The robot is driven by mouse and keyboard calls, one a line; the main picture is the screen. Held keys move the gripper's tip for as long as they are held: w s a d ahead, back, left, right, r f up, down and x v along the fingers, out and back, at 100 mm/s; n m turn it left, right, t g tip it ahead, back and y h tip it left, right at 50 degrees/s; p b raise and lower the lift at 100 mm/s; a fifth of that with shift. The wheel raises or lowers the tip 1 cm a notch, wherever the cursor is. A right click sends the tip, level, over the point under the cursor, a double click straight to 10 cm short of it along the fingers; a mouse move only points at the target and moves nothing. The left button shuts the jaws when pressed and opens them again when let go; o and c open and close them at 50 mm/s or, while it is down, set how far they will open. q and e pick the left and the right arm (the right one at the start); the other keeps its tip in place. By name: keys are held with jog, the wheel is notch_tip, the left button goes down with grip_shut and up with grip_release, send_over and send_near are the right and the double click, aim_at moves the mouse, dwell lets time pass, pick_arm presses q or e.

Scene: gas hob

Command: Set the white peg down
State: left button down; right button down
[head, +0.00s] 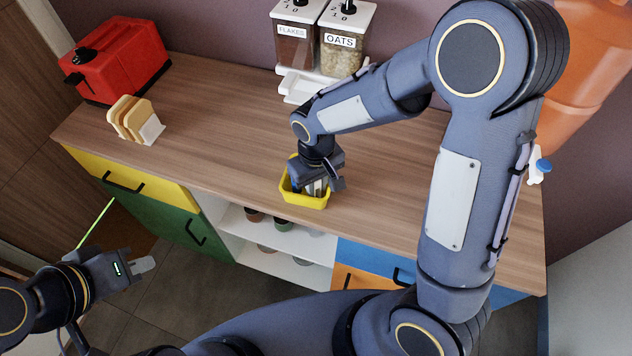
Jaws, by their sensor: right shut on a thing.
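My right gripper (318,187) points down into a small yellow tub (311,202) near the front edge of the wooden counter. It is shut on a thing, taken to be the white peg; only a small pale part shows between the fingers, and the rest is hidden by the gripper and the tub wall. I cannot tell whether the peg touches the tub floor. A bit of blue also shows in the tub beside the fingers. My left gripper (146,265) is off the counter at lower left, away from the tub, with nothing visible in it; its finger gap cannot be made out.
A red toaster (115,61) and a rack with bread slices (134,119) stand at the left. Flakes (296,45) and oats (341,50) dispensers stand at the back. A large orange container (580,85) is at right. The counter left of the tub is clear.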

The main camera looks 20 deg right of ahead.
jog(key=shift+f, duration=0.15)
jog(key=c, duration=1.6)
grip_release()
notch_tip(320, 180, up, 12)
jog(key=shift+r, duration=0.25)
jog(key=s+d+r+m+t+y, duration=0.1)
jog(key=s+d, duration=0.3)
jog(key=s, duration=0.4)
jog(key=s+d+r+m+t+y, duration=0.1)
jog(key=s+d+m+t+y, duration=0.1)
jog(key=s, duration=0.6)
jog(key=shift+d+r+m+t+y, duration=0.2)
jog(key=shift+d+m+t+y, duration=0.2)
jog(key=shift+d+m+t, duration=0.8)
jog(key=shift+s+d+n, duration=0.1)
jog(key=shift+d+n, duration=0.2)
jog(key=shift+d, duration=0.1)
